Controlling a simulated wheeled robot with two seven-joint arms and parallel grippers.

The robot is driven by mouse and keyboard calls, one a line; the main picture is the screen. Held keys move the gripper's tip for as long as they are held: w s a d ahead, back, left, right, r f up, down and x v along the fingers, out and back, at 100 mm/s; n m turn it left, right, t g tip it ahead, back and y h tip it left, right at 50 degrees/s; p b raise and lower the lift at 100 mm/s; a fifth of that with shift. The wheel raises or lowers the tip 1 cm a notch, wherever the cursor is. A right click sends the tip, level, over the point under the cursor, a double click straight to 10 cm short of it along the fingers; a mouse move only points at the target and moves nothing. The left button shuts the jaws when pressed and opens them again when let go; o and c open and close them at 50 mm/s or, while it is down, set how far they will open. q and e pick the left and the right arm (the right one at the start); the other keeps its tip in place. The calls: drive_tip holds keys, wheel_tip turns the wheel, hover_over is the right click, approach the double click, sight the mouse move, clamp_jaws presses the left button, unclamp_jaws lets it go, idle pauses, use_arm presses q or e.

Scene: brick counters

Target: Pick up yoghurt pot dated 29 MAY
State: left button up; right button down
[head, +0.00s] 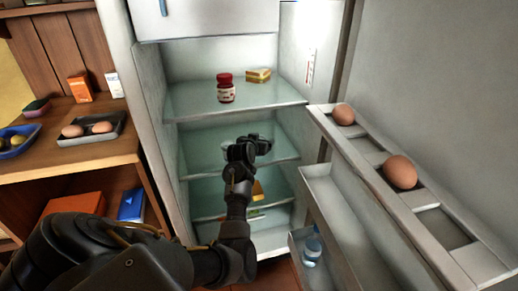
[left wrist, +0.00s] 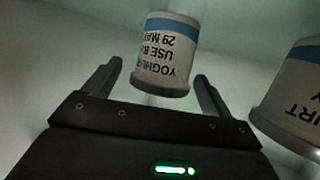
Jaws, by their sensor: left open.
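In the left wrist view a white yoghurt pot with a blue band (left wrist: 165,55) appears upside down, its label reading YOGHURT, USE BY, 29 MAY. My left gripper (left wrist: 158,72) is open, its two fingers spread to either side of the pot's near end; whether they touch it I cannot tell. A second yoghurt pot (left wrist: 296,95) is at the right, partly cut off, its date not readable. In the head view my left gripper (head: 250,148) reaches into the open fridge at the middle glass shelf and largely hides what is there. My right gripper is not in view.
A red-lidded jar (head: 226,88) and a yellow wedge (head: 258,75) stand on the upper glass shelf (head: 190,100). The open fridge door at the right carries eggs (head: 399,172) in a rack and a bottle (head: 312,252) below. A wooden counter (head: 100,152) is at the left.

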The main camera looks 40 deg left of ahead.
use_arm(q)
drive_tip(key=c, duration=1.1)
drive_tip(key=shift+c, duration=0.3)
